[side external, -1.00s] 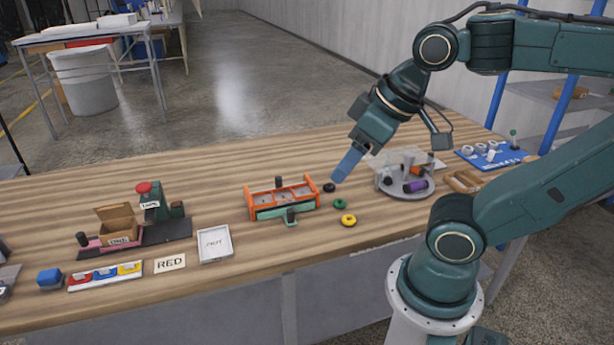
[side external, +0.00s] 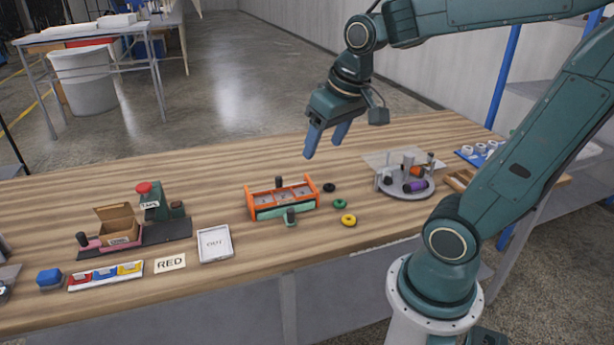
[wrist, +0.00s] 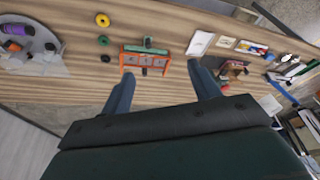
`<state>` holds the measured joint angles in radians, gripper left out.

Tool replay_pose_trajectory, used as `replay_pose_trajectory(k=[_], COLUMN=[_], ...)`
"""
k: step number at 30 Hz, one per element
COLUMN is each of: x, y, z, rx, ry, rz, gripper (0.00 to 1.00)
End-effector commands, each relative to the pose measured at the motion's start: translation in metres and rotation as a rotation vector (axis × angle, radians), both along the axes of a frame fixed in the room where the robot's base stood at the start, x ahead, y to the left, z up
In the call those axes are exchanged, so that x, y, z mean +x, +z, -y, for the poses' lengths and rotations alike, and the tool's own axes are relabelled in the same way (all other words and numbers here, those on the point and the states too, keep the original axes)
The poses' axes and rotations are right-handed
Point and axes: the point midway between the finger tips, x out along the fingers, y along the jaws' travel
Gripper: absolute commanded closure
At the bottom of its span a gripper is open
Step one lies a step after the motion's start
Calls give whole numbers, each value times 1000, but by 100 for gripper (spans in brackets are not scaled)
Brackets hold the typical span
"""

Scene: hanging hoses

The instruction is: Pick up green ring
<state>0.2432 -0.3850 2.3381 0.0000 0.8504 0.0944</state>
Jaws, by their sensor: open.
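The green ring (side external: 339,204) lies flat on the wooden table, between a black ring (side external: 329,187) and a yellow ring (side external: 349,220). It also shows in the wrist view (wrist: 103,40), with the yellow ring (wrist: 102,20) above it and the black ring (wrist: 105,58) below it. My gripper (side external: 325,148) has two blue fingers, spread apart and empty. It hangs well above the table, above and beyond the rings in the side view. In the wrist view its fingers (wrist: 163,78) lie to either side of the orange rack, right of the green ring.
An orange rack (side external: 247,204) stands just left of the rings. A round turntable (side external: 405,194) with parts and a clear panel stands to their right. A white tray (side external: 215,259) labelled OUT lies front left. Clear table lies in front of the yellow ring.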

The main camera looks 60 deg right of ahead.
Motion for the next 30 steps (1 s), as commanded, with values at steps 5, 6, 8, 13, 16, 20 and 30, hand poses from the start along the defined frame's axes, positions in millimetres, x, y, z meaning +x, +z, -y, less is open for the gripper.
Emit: replay_pose_trajectory(k=[5,6,8,13,16,20,30], x=[22,27,32,46,50,54,47], y=[-16,-19,-26,-48,-62,-84,-144], z=[34,42,54,90,112,142,209], rx=[28,35,45,74,93,118,183], ry=[-130,-157,-199,-316,-387,-476,-685], rz=[-57,-68,-85,-131,-157,-190,-264], gripper=[39,39,39,39,39,39,39])
